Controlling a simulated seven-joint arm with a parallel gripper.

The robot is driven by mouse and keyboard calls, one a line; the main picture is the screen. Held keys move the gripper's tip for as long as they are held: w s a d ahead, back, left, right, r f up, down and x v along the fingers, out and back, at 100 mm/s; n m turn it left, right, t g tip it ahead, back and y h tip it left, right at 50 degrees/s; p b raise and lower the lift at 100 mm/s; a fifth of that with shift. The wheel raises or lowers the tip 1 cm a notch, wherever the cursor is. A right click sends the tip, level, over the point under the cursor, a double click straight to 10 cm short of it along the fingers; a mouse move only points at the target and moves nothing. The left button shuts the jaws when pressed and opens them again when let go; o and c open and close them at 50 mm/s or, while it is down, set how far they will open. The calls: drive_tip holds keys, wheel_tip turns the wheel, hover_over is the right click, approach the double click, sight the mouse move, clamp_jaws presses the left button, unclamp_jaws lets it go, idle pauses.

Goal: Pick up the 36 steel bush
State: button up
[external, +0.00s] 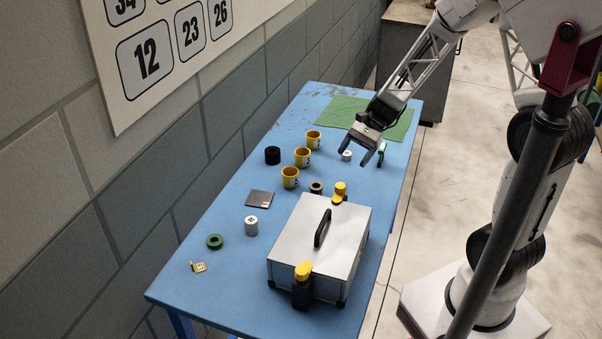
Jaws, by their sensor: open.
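No number 36 can be read on any part at this size, so I cannot tell for certain which one is the steel bush. A larger pale cylinder (251,226) with dark marks on top stands upright at the table's middle left. A brownish ring-like part (316,187) sits behind the metal case. My gripper (374,158) is open, pointing down over the table's right side near the green mat.
A silver case (325,235) with a black handle fills the front right of the blue table (215,290). Several yellow cups (302,157), a black ring (272,155), a dark plate (260,198), a green ring (214,242) and yellow-capped bottles (303,285) stand around. A green mat (345,108) lies at the back.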

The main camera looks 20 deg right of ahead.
sight(321, 184)
drive_tip(key=w+a+f+m+y, duration=0.1)
drive_tip(key=f, duration=0.1)
drive_tip(key=w+a+f+m+y, duration=0.1)
drive_tip(key=w+f, duration=0.1)
drive_tip(key=f, duration=0.1)
drive_tip(key=w+a+f+m, duration=0.1)
drive_tip(key=f+m, duration=0.1)
drive_tip(key=f, duration=0.1)
drive_tip(key=shift+w+a+y, duration=0.2)
drive_tip(key=shift+w+y, duration=0.05)
drive_tip(key=shift+y, duration=0.15)
drive_tip(key=shift+s+a+f+t, duration=0.15)
drive_tip(key=shift+s+a+f, duration=0.05)
drive_tip(key=shift+a, duration=0.4)
drive_tip(key=shift+s+a+f+t, duration=0.15)
drive_tip(key=shift+a+f, duration=0.05)
drive_tip(key=shift+a, duration=0.35)
drive_tip(key=shift+a+f, duration=0.1)
drive_tip(key=shift+a, duration=0.05)
drive_tip(key=shift+x, duration=2.45)
drive_tip(key=shift+c, duration=0.5)
drive_tip(key=c, duration=1)
